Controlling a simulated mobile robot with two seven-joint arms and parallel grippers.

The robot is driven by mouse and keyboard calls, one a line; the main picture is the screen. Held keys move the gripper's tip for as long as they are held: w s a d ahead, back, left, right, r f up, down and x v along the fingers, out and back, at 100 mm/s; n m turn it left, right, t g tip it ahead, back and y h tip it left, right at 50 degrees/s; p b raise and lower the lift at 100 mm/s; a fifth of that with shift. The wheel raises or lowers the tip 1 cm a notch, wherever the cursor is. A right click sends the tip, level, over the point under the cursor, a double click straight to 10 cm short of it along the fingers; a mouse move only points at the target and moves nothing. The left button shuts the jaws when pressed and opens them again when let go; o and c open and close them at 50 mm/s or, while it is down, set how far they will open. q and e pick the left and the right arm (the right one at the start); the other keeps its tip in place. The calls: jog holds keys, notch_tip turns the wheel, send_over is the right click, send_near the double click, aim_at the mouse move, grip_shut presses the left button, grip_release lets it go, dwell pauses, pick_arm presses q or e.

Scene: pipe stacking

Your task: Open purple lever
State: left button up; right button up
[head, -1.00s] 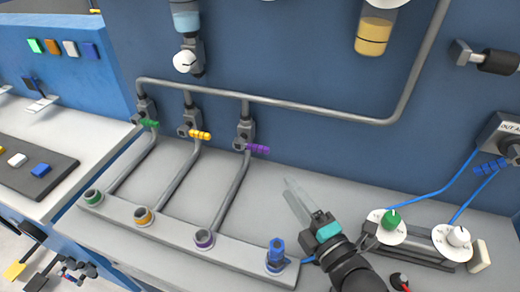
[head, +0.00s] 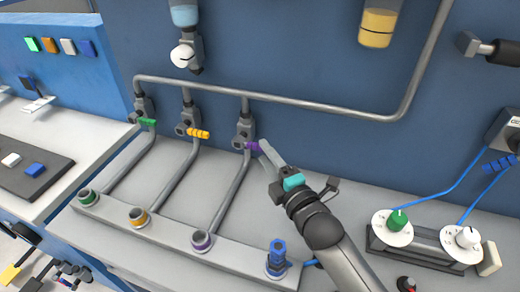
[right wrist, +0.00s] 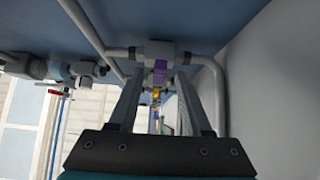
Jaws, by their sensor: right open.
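The purple lever (head: 251,146) sticks out to the right from its grey valve (head: 244,130), the rightmost of three on the wall pipe. My right gripper (head: 264,150) is open, with its fingertips at the lever's free end. In the right wrist view the purple lever (right wrist: 160,72) shows between the two spread fingers (right wrist: 160,88), near their tips. I cannot tell whether a finger touches it. My left gripper is not in view.
A yellow lever (head: 198,133) and a green lever (head: 147,122) sit on the valves to the left. A grey pipe (head: 290,101) runs above. A blue fitting (head: 277,252) stands at the front. Green (head: 397,219) and white (head: 467,236) knobs are at right.

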aim_at(251, 145)
jog(key=shift+b+x, duration=0.35)
jog(key=shift+x, duration=1.5)
grip_shut()
